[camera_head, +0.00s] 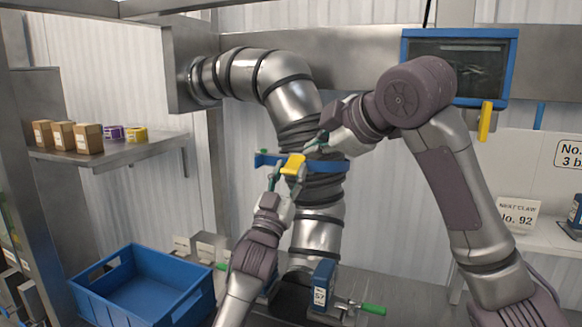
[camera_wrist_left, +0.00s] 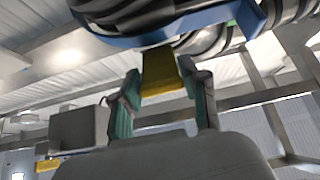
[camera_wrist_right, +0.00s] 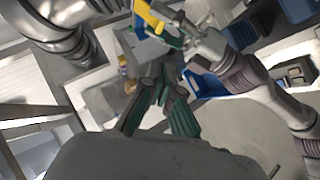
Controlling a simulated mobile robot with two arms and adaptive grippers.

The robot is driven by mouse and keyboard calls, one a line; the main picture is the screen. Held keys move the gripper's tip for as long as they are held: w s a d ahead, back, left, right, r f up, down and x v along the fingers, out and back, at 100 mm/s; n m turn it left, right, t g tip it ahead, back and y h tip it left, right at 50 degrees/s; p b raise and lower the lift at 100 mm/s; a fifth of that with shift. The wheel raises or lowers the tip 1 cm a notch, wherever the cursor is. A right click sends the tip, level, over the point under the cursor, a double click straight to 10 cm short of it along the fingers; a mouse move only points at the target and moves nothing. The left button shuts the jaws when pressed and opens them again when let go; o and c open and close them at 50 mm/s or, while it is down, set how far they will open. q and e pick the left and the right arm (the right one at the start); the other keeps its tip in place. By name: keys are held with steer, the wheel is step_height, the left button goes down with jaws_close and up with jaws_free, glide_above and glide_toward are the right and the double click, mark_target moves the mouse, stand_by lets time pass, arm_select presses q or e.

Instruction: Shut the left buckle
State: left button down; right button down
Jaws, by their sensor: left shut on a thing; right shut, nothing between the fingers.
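A yellow buckle (camera_head: 293,165) sits on the blue band (camera_head: 330,166) around the large silver duct (camera_head: 316,235). My left gripper (camera_head: 283,178) reaches up from below and is shut on the buckle. In the left wrist view, the yellow buckle (camera_wrist_left: 160,72) is between the two green fingers, just under the blue band (camera_wrist_left: 190,27). My right gripper (camera_head: 319,144) is close above and to the right of the buckle, shut and empty. In the right wrist view, its green fingers (camera_wrist_right: 165,80) are together, below the yellow buckle (camera_wrist_right: 150,17). The buckle's hinge is too small to make out.
A blue crate (camera_head: 145,287) stands at the lower left, below a shelf (camera_head: 110,152) with small boxes. A blue-framed screen (camera_head: 459,66) hangs at the upper right. A blue box (camera_head: 323,281) and green-handled part (camera_head: 373,309) are near the duct's base.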

steer(key=r, duration=0.1)
glide_toward(284, 171)
steer(key=a+r+x, duration=0.1)
steer(key=x, duration=0.4)
steer(key=shift+w+d+f+m, duration=0.1)
steer(key=shift+w+f+m, duration=0.1)
steer(key=shift+f, duration=0.25)
steer(key=shift+w+f+m, duration=0.2)
steer(key=shift+f, duration=0.2)
